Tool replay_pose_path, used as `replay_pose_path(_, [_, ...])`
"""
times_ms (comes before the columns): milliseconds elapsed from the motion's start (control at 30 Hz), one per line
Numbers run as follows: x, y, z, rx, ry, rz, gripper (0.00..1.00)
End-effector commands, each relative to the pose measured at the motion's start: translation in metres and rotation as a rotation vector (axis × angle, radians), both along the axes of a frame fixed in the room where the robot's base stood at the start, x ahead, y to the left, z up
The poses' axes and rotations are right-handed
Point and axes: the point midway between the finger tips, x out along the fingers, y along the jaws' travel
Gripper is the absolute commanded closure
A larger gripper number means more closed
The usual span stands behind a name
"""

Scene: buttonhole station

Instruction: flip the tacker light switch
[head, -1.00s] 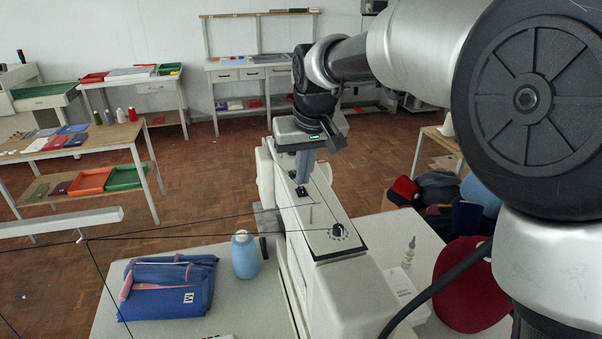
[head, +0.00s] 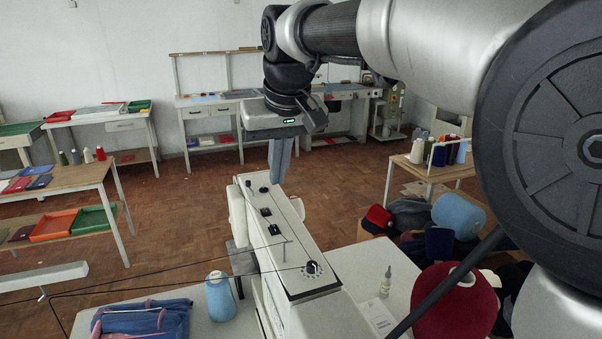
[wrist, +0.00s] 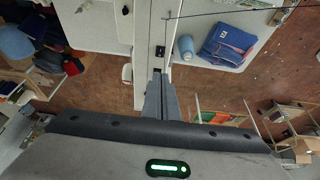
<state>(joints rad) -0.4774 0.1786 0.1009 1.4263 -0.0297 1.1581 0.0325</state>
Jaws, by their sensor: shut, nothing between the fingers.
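The white tacker machine (head: 290,257) stands on the table with its long top running away from me. Its top carries several small black controls: a far one (head: 264,189), a middle rocker switch (head: 266,211), a nearer rocker (head: 274,229) and a round dial (head: 312,268) at the near end. I cannot tell which rocker works the light. My gripper (head: 278,182) is shut and empty, pointing down near the machine's far end, just right of the far control. In the wrist view my fingertips (wrist: 157,72) show close to a black switch (wrist: 160,50); contact cannot be made out.
A blue thread cone (head: 220,298) and folded blue cloth (head: 145,320) lie left of the machine. A small bottle (head: 385,282) and red cushion (head: 450,305) are at right. Thin dark cords cross at left. Floor beyond the machine is clear.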

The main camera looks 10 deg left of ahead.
Motion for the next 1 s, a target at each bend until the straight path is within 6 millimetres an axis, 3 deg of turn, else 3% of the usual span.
replay_pose_path(467, [-0.003,0.006,-0.003,-0.011,0.017,0.003,1.0])
replay_pose_path(667, [0.006,0.011,-0.032,-0.013,0.02,0.003,1.0])
replay_pose_path(1000, [0.027,0.024,-0.098,-0.012,0.02,0.003,1.0])
